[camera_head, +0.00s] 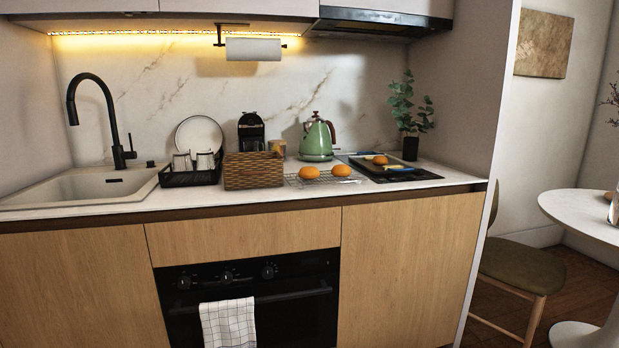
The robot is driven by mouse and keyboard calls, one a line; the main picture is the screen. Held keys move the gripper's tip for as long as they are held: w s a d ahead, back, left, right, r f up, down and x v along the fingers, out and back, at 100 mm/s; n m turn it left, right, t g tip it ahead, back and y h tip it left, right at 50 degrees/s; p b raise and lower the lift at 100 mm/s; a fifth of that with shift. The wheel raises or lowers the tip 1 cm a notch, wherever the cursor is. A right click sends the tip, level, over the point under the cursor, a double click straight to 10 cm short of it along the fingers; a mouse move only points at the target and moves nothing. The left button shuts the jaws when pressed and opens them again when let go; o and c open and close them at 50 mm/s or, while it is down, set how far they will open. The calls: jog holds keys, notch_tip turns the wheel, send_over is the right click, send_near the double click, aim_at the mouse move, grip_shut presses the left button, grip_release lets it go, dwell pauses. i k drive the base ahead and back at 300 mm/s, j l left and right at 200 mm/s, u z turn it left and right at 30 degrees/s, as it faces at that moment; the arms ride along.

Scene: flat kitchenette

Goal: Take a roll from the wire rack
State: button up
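The wire rack (324,180) lies on the counter right of the wicker basket, near the front edge. Two round orange-brown rolls sit apart on it: a left roll (309,172) and a right roll (341,170). A similar roll (380,160) sits on a board over the dark hob farther right. My gripper does not show in this view.
A wicker basket (254,171) stands close left of the rack, with a dish rack (190,178) beside it. A green kettle (317,140) stands behind the rack. The hob (408,173) and a plant (410,115) are at right. A towel (228,322) hangs on the oven handle.

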aim_at(306, 172)
jog(key=i+j, duration=0.15)
jog(key=i, duration=0.55)
jog(key=i+j, duration=0.1)
jog(key=i, duration=0.6)
jog(key=i+j, duration=0.15)
jog(key=i, duration=0.55)
jog(key=l+z, duration=0.05)
